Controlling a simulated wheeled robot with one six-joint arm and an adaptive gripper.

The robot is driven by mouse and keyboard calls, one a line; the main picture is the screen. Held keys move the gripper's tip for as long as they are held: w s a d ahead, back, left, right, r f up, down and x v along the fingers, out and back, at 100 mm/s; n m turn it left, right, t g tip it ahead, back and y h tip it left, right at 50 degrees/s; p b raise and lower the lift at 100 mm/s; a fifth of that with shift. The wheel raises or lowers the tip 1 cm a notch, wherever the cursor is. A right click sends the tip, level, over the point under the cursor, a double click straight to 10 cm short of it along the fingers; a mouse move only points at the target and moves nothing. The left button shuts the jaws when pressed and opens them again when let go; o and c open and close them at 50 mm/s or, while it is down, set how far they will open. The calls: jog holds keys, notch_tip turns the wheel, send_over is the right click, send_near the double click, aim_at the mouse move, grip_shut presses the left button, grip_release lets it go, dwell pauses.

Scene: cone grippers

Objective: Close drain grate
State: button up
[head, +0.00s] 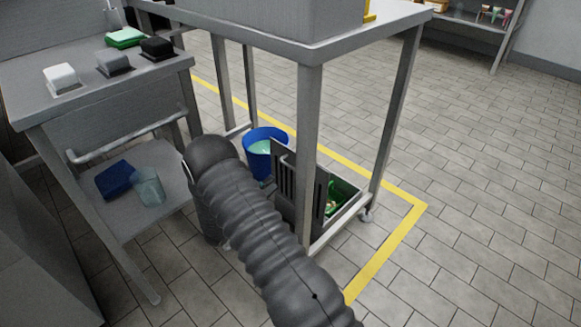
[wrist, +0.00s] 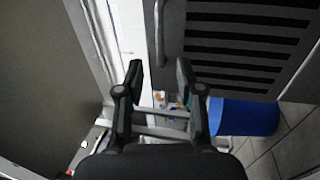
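The drain grate (head: 285,190) is a dark grey slotted panel with a bar handle. In the head view it stands raised and steeply tilted at an open floor pit, partly behind a table leg. In the wrist view the grate (wrist: 250,45) fills the upper right, with its handle (wrist: 162,30) at its left edge. My gripper (wrist: 159,78) is open, its two fingers apart with nothing held between them. The handle appears just beyond the fingertips, apart from them. In the head view my ribbed arm hides the gripper.
A blue bucket (head: 262,146) stands beside the grate. Green items (head: 331,196) lie in the pit. A steel table (head: 338,38) stands over it, its legs close to my arm. A side cart (head: 45,92) is at left. Open tiled floor lies right of the yellow line (head: 388,250).

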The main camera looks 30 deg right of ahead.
aim_at(291, 167)
jog(key=x, duration=1)
jog(key=shift+d, duration=0.15)
grip_shut()
